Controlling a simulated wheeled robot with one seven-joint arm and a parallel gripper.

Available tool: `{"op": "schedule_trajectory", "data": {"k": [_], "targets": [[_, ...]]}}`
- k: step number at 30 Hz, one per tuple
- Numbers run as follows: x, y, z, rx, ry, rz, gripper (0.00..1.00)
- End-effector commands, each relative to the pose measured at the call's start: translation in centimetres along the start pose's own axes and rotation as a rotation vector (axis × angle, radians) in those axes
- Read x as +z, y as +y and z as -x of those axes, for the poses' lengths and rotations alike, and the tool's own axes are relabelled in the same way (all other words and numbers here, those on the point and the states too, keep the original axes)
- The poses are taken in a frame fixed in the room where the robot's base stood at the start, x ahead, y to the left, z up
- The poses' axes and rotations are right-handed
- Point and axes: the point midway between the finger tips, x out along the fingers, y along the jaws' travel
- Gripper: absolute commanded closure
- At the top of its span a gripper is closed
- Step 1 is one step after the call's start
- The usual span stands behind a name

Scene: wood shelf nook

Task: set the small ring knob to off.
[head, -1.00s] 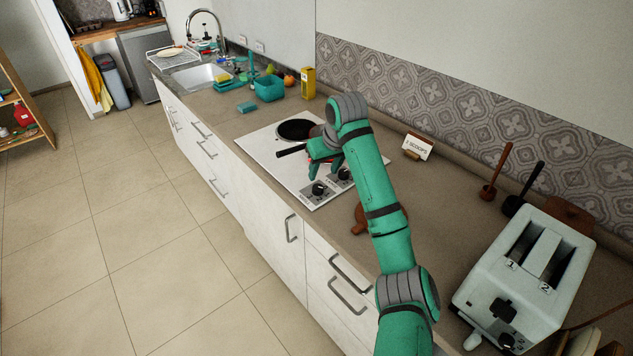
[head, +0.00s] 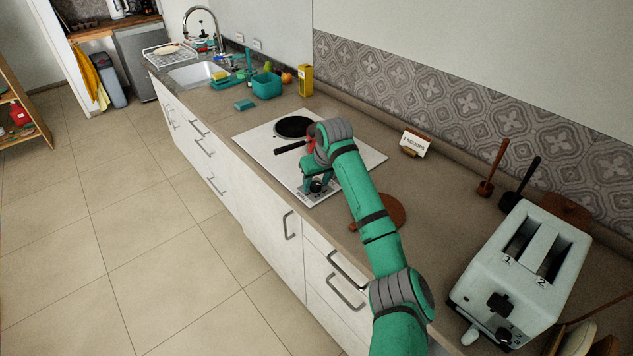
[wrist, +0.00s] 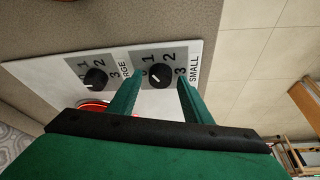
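The small ring knob (wrist: 160,75) is black with a pale pointer mark, on a grey plate with numbers beside the word SMALL. The pointer's exact setting is hard to tell. My gripper (wrist: 161,80) is open, with its two green fingers on either side of this knob in the wrist view; contact cannot be made out. The large ring knob (wrist: 96,79) sits to its left. In the head view my gripper (head: 317,182) is over the front of the white cooktop (head: 262,143), and my arm hides part of it.
A red glowing ring (wrist: 93,107) shows partly behind my gripper. A round wooden board (head: 392,211) lies to the right, partly behind my arm. A toaster (head: 525,265) stands farther right.

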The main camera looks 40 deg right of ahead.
Motion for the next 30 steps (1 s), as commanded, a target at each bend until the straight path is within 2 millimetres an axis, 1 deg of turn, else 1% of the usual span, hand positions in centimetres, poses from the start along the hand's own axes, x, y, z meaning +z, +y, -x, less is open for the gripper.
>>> {"op": "schedule_trajectory", "data": {"k": [1, 4, 5, 11, 17, 23, 30], "targets": [[0.00, -0.01, 0.01, 0.000, 0.000, 0.000, 0.68], [0.00, -0.01, 0.01, 0.000, 0.000, 0.000, 0.92], [0.00, -0.01, 0.01, 0.000, 0.000, 0.000, 0.94], [0.00, -0.01, 0.02, -0.003, 0.000, 0.007, 0.93], [-0.01, 0.02, 0.01, -0.026, 0.000, 0.057, 0.93], [0.00, 0.10, -0.02, -0.076, -0.001, 0.176, 0.93], [-0.06, 0.22, -0.04, -0.161, -0.001, 0.378, 0.93]]}}
